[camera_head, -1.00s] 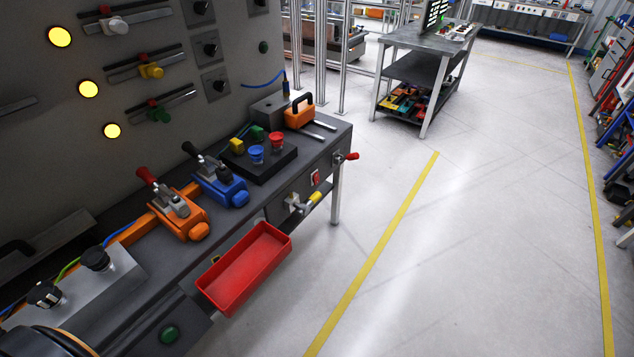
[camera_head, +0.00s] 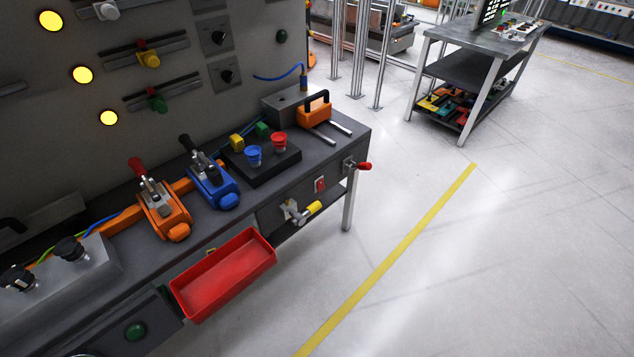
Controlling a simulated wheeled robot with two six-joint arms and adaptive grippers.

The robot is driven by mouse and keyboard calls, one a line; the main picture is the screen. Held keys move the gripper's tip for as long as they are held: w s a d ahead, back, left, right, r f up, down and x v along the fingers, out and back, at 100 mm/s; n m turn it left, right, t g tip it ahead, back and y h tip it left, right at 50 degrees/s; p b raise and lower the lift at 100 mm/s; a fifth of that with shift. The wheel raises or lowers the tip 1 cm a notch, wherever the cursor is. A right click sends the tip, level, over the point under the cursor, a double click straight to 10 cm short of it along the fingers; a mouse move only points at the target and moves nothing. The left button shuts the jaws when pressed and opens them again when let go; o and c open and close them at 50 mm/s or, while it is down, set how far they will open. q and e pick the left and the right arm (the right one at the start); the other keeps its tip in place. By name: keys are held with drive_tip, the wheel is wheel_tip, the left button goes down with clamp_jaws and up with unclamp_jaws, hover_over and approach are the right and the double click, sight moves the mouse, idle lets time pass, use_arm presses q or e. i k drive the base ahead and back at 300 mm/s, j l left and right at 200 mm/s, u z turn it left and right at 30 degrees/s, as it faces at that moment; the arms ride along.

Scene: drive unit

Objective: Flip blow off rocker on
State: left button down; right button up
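Neither of my grippers is in view, and nothing touches the switch.
Floor on the right is clear up to a grey cart (camera_head: 468,45).

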sight(320, 185)
drive_tip(key=i+l, duration=0.15)
drive_tip(key=l, duration=0.3)
drive_tip(key=i+l+u, duration=0.1)
drive_tip(key=l, duration=0.35)
drive_tip(key=i+l, duration=0.2)
drive_tip(key=l, duration=0.3)
drive_tip(key=i+l+u, duration=0.1)
drive_tip(key=l, duration=0.35)
drive_tip(key=i+l, duration=0.15)
drive_tip(key=l, duration=0.35)
drive_tip(key=i+l+u, duration=0.1)
drive_tip(key=l, duration=0.35)
